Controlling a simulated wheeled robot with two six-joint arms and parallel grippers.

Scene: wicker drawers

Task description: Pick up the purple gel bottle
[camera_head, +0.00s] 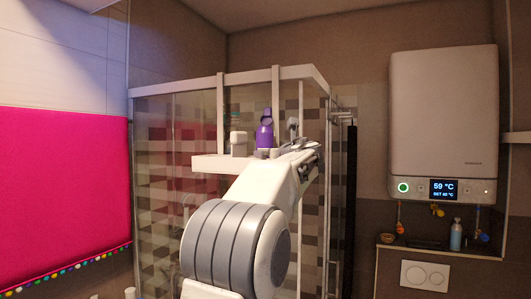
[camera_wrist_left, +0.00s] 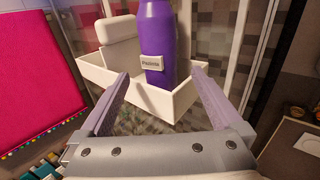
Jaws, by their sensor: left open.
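The purple gel bottle (camera_head: 264,134) stands upright on a white shelf (camera_head: 207,163) at the shower enclosure. In the left wrist view the bottle (camera_wrist_left: 158,42) shows large with a small white label, its top out of frame. It stands in the shelf's corner, behind the low front rim (camera_wrist_left: 150,98). My left gripper (camera_wrist_left: 160,76) is open and empty, its fingertips left and right of the bottle's lower part in the picture and apart from it. In the head view my left gripper (camera_head: 304,156) is just right of the bottle, partly hidden by my arm. My right gripper is out of view.
A white container (camera_head: 238,143) stands left of the bottle on the shelf. Glass panels and white frame posts (camera_head: 220,115) surround the shelf. A pink towel (camera_head: 62,195) hangs at left. A water heater (camera_head: 443,115) hangs at right above a ledge with a pale bottle (camera_head: 456,235).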

